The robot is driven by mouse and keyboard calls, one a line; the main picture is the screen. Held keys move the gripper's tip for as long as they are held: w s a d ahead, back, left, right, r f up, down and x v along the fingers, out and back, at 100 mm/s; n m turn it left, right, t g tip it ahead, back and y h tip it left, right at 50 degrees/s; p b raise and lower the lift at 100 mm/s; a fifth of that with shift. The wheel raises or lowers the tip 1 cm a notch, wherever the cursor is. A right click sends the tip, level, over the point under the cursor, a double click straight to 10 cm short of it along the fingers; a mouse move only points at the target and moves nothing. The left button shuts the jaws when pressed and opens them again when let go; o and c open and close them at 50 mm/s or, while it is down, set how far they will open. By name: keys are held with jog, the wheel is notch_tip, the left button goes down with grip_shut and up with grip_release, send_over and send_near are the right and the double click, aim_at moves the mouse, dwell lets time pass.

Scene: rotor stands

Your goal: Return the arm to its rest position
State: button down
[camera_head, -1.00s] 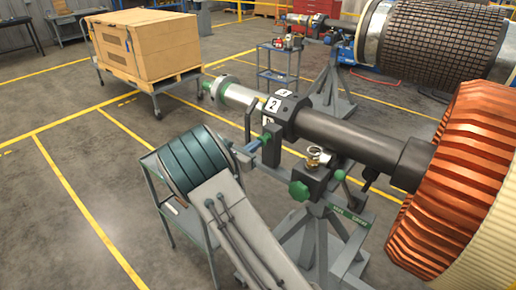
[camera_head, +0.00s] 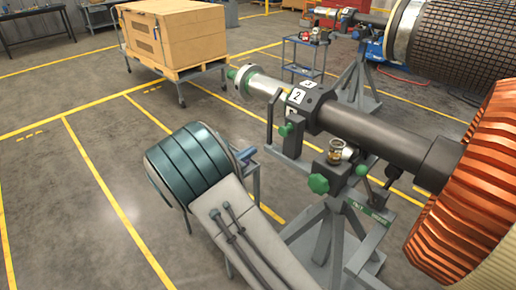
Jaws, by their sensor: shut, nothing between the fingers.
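My arm shows at the bottom centre. It has a pale grey link (camera_head: 245,235) with two dark rods along it and a teal ribbed rounded part (camera_head: 185,160) at its far end. A small blue part (camera_head: 247,155) shows just right of the teal part; I cannot tell what it belongs to. My gripper's fingers do not show. The arm hides part of a grey cart or stand behind it. In the picture, the arm lies left of the rotor stand (camera_head: 330,235), with a narrow gap of floor between them.
A dark rotor shaft (camera_head: 365,128) with a copper-coloured rotor (camera_head: 468,195) fills the right side. A wooden crate (camera_head: 180,38) sits on a wheeled cart at the back. A small trolley (camera_head: 305,55) stands behind the shaft. Open floor with yellow lines lies to the left.

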jog(key=s+d+r+m+g+y, duration=0.3)
jog(key=s+d+m+g+y, duration=0.1)
jog(key=s+d+m+g, duration=0.75)
jog(key=s+r+m+t+y, duration=0.2)
jog(key=s+m+y, duration=0.7)
jog(key=s+m, duration=0.5)
jog(key=s+t, duration=0.1)
jog(key=s, duration=0.5)
jog(key=shift+d+r+y, duration=0.2)
jog(key=shift+r+y, duration=0.2)
jog(key=shift+d+m, duration=0.15)
jog(key=shift+m, duration=0.2)
